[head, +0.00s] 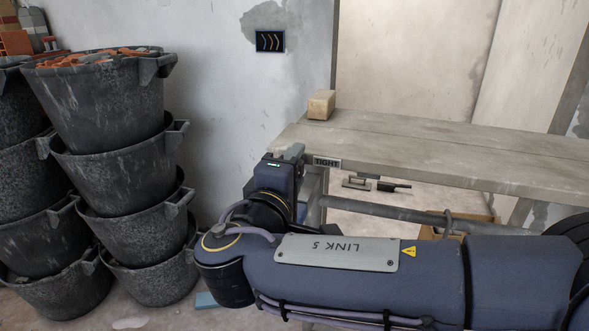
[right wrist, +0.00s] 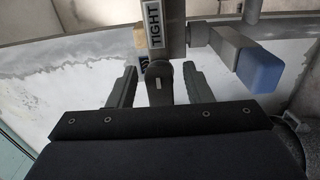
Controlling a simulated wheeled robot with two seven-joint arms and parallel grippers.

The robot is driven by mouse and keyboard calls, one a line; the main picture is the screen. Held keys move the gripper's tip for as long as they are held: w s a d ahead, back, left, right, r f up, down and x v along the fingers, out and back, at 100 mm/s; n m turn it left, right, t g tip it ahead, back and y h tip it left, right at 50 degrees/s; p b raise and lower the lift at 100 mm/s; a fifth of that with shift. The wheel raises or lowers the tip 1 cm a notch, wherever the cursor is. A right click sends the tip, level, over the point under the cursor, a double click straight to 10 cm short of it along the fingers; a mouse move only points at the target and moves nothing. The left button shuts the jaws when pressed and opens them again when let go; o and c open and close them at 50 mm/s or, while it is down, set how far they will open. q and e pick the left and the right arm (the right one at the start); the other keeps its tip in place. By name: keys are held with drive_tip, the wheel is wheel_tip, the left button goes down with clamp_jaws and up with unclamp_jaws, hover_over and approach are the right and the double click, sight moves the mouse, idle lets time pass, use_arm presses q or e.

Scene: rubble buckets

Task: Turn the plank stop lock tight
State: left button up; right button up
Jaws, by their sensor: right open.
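My right gripper (right wrist: 160,85) is open. Its two fingers stand either side of a dark rounded knob with a small pale mark (right wrist: 158,86), which looks like the plank stop lock. I see gaps on both sides of the knob. A TIGHT label (right wrist: 153,25) sits just above it on a grey bar. In the head view my right gripper (head: 290,155) is at the near left end of the plank (head: 430,135), beside the TIGHT label (head: 327,162); the knob is hidden there. My left gripper is not in view.
A grey lever with a blue end (right wrist: 260,70) sticks out right of the knob. A tan block (head: 321,105) sits on the plank. Stacked black buckets (head: 105,100) stand at left, the top one full of rubble. A grey pipe (head: 400,214) runs under the plank.

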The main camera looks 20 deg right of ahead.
drive_tip(key=v, duration=0.7)
drive_tip(key=shift+s+a+p, duration=0.2)
drive_tip(key=shift+s+p, duration=0.1)
